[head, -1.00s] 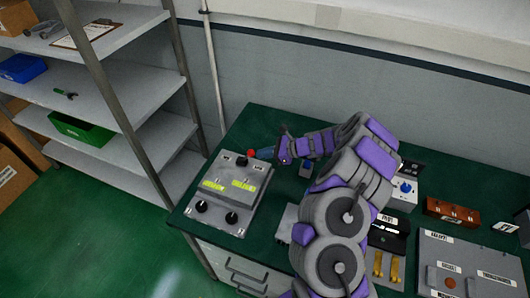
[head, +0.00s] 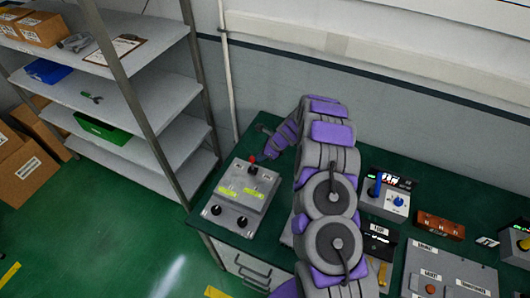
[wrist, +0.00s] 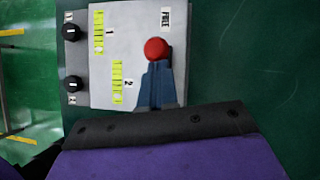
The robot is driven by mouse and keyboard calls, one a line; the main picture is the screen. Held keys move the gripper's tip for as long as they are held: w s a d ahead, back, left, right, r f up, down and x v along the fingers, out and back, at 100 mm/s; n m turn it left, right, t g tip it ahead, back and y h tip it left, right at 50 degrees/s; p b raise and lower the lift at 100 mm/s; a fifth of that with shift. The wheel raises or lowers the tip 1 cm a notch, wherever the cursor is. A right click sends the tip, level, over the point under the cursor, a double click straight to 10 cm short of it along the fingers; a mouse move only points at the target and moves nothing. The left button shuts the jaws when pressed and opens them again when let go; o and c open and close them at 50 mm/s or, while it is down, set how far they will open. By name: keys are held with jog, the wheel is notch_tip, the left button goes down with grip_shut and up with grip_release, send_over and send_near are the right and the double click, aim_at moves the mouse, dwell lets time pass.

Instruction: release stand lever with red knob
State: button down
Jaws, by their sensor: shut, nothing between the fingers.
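The red knob (head: 252,159) stands at the back edge of a grey control box (head: 243,205) on the green table. In the wrist view the red knob (wrist: 155,48) is just beyond the fingertips of my gripper (wrist: 157,66), next to the "FREE" label. The blue-grey fingers are together and empty, pointing at the knob. They look close to it, but I cannot tell whether they touch. The lever below the knob is hidden. In the head view my gripper is at the right of the knob, mostly hidden by my arm.
The box has yellow labels and two black knobs (head: 215,210) at its front. A metal shelf (head: 150,90) stands left of the table. Right of my arm are a box with a blue lever (head: 378,185), a brown switch box (head: 438,225) and a large grey panel (head: 440,270).

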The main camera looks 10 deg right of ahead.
jog(key=shift+w+a+r+p, duration=0.15)
jog(key=shift+w+a+p, duration=0.25)
jog(key=shift+a+p, duration=0.15)
jog(key=shift+w+a+r+p, duration=0.15)
jog(key=shift+w+a+p, duration=0.2)
jog(key=shift+a+p, duration=0.2)
jog(key=shift+w+a+f, duration=0.15)
jog(key=shift+w+a, duration=0.45)
jog(key=shift+a, duration=0.35)
jog(key=shift+w+a+f, duration=0.15)
jog(key=shift+w+a, duration=0.45)
jog(key=shift+a, duration=0.3)
jog(key=d+r, duration=0.3)
jog(key=r, duration=0.9)
jog(key=shift+w+r, duration=0.3)
jog(key=shift+r, duration=0.05)
